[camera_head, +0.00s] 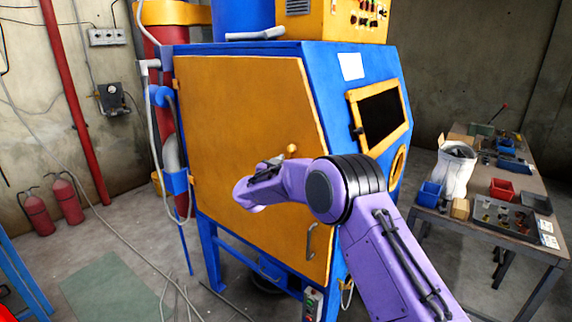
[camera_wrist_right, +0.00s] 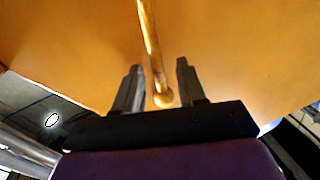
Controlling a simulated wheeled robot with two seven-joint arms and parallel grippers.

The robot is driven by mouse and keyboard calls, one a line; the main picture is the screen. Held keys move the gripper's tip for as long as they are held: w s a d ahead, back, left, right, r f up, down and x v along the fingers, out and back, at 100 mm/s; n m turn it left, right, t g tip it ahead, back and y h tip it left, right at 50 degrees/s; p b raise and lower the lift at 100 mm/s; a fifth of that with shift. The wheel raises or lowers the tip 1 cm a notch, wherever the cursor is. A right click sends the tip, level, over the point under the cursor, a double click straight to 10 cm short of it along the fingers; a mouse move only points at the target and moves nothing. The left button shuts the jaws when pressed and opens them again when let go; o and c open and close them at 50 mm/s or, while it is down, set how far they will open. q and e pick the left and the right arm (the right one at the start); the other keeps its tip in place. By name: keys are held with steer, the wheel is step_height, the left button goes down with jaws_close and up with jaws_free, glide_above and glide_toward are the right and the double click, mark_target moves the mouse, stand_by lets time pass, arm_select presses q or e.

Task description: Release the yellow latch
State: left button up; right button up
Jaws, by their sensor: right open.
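The yellow latch (camera_head: 292,149) shows in the head view as a small knob on the orange door of the blue cabinet, just above my right wrist. In the right wrist view it is a thin yellow bar (camera_wrist_right: 149,35) with a rounded end. My right gripper (camera_wrist_right: 159,66) is open, with one dark finger on each side of the bar's lower part. I see a gap on both sides and no clear contact. In the head view my right gripper (camera_head: 266,170) is partly hidden by my purple wrist. My left gripper is not in view.
The orange door (camera_head: 230,100) is shut, with a grey handle (camera_head: 310,240) at its lower right. A hose and red pipe run along the cabinet's left side. A workbench (camera_head: 480,226) with bins stands at the right. Floor at the left has cables.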

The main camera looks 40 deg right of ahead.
steer(key=b+v, duration=0.4)
steer(key=v, duration=0.6)
steer(key=shift+a+b, duration=0.2)
steer(key=shift+b, duration=0.1)
steer(key=shift+s, duration=0.1)
stand_by(0.3)
